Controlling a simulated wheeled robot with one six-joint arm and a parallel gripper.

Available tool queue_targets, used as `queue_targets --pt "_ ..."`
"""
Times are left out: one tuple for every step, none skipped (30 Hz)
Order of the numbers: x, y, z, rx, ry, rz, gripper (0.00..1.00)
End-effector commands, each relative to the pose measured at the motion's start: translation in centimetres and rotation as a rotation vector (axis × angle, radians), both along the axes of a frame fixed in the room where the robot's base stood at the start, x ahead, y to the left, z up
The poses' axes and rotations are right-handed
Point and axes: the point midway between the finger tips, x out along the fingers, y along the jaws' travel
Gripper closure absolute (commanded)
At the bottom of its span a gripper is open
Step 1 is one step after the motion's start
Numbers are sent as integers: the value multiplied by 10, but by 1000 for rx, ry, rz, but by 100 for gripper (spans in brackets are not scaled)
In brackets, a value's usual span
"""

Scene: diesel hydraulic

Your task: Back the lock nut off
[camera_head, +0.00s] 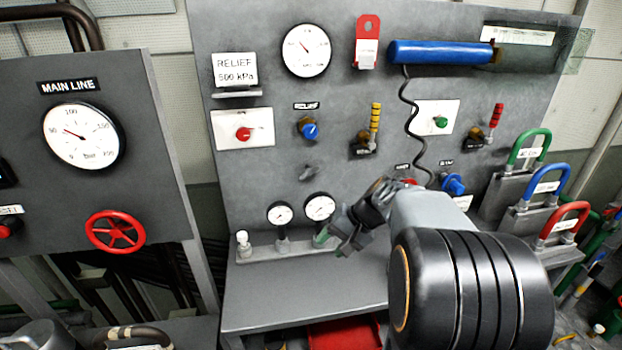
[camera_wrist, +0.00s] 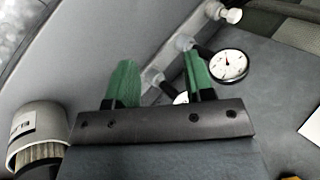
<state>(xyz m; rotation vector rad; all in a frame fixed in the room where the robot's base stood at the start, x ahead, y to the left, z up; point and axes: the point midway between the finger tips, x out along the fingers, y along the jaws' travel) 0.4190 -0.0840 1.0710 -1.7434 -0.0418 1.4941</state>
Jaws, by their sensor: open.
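I cannot tell for sure which part is the lock nut. A small grey fitting (camera_head: 308,173) sticks out of the grey panel, below a blue knob (camera_head: 309,130) with a small label plate above it. My gripper (camera_head: 333,243) is low in front of the panel, beside two small gauges, below and right of the grey fitting and apart from it. In the wrist view the two green fingers (camera_wrist: 160,78) stand apart with nothing held between them. Behind the fingers are the shelf fittings and a small white gauge (camera_wrist: 229,66); a second gauge is partly hidden.
The small gauges (camera_head: 319,207) stand on a ledge close to my gripper. A black coiled cord (camera_head: 411,120) hangs from a blue cylinder (camera_head: 440,52). Green, blue and red padlock-like shackles (camera_head: 547,182) stand at right. The bench top (camera_head: 290,290) is clear.

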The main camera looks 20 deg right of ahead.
Motion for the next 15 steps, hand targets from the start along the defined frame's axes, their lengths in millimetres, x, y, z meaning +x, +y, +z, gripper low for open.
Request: queue_targets --pt "23 -24 16 58 -70 -75 52" --pt "36 -35 23 86 -120 -108 52" --pt "51 -50 33 118 -188 -148 52" --pt "62 -60 40 138 -239 -176 52" --pt "72 -69 48 153 -290 -197 52" --pt "84 -80 57 170 -354 -222 52" --pt "91 -87 64 177 -401 -237 52" --pt "98 -91 71 183 -446 -247 52" --pt "106 -96 81 188 -499 -255 52" --pt "111 -97 88 188 -539 -256 52" --pt "115 -99 95 188 -572 -258 52" --pt "119 -100 103 184 -611 -259 52" --pt "121 -101 107 181 -634 -258 52" --pt "123 -101 107 176 -648 -255 52" --pt "126 -100 107 169 -660 -250 52"
